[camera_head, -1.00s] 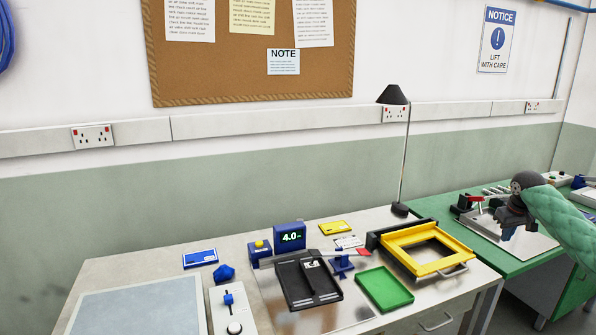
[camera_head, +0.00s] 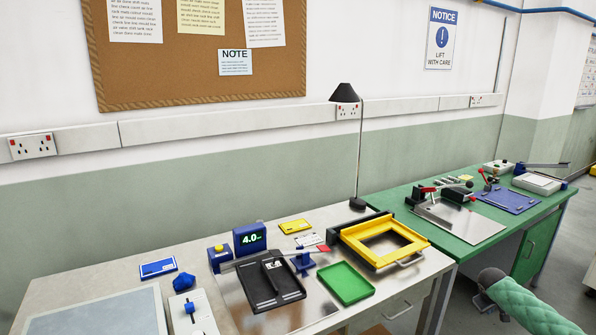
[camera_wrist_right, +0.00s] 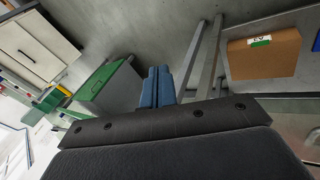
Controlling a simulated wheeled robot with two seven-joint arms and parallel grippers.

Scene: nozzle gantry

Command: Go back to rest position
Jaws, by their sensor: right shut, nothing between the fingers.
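My right arm, in its green quilted sleeve, enters the head view at the lower right, over the floor in front of the green bench (camera_head: 480,235). In that view the gripper itself is hidden or cut off. In the right wrist view my right gripper (camera_wrist_right: 157,72) shows two blue fingers pressed together, with nothing between them. It points at the grey floor beside the bench legs. My left gripper is in neither view.
The pale workbench (camera_head: 60,290) holds a black tray (camera_head: 262,283), a green tray (camera_head: 345,284), a yellow frame (camera_head: 352,241) and a blue 4.0 display (camera_head: 250,239). A black lamp (camera_head: 344,93) stands behind. In the wrist view, a brown box (camera_wrist_right: 264,55) sits beyond metal legs.

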